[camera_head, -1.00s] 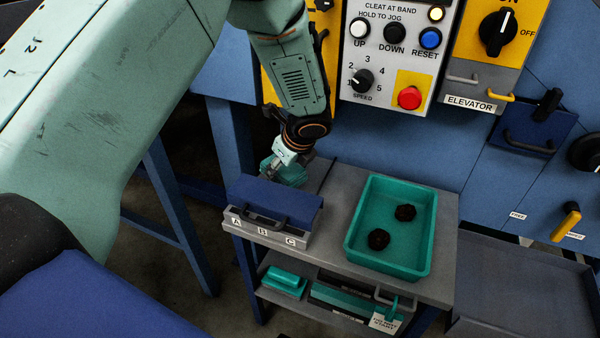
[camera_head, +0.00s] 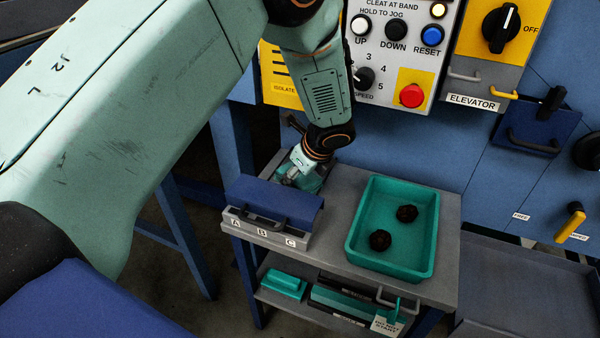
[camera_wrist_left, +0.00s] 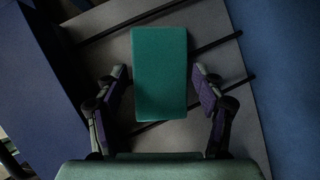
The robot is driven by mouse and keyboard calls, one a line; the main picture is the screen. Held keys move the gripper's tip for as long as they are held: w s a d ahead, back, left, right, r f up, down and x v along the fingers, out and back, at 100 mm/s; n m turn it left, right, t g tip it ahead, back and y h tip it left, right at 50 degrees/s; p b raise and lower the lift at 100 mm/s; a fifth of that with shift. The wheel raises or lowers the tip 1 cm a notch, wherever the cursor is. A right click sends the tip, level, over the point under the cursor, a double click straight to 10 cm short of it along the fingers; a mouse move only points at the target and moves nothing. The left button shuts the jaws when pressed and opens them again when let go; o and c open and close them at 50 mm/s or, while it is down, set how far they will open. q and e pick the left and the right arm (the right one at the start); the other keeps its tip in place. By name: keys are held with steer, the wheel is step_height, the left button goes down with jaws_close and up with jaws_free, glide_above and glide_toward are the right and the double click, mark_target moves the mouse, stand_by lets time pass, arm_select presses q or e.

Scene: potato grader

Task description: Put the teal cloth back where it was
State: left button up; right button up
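The teal cloth (camera_wrist_left: 160,73) shows in the left wrist view as a flat, folded rectangle over a grey surface. It lies between the two fingers of my left gripper (camera_wrist_left: 158,88), with a gap visible on each side. The fingers are spread open. In the head view my left gripper (camera_head: 294,178) is low over the back left of the grey bench top, just behind the blue-lidded box. Some teal shows beside its fingers (camera_head: 315,182), partly hidden by the gripper. I cannot tell the cloth's exact height above the bench. My right gripper is not in view.
The blue-lidded box (camera_head: 272,198) marked A, B, C stands in front of the gripper. A teal tray (camera_head: 365,262) with two dark lumps stands right on the bench top (camera_head: 340,200). A teal folded item (camera_head: 285,282) lies on the lower shelf. The control panel (camera_head: 385,75) rises behind.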

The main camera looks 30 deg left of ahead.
arm_select(q)
steer(key=shift+o, duration=1.2)
steer(key=shift+r, duration=0.2)
steer(key=p+v, duration=0.9)
steer(key=shift+r, duration=0.25)
steer(key=shift+p+v, duration=1.3)
steer(key=shift+p, duration=0.2)
steer(key=shift+s+d+f, duration=0.1)
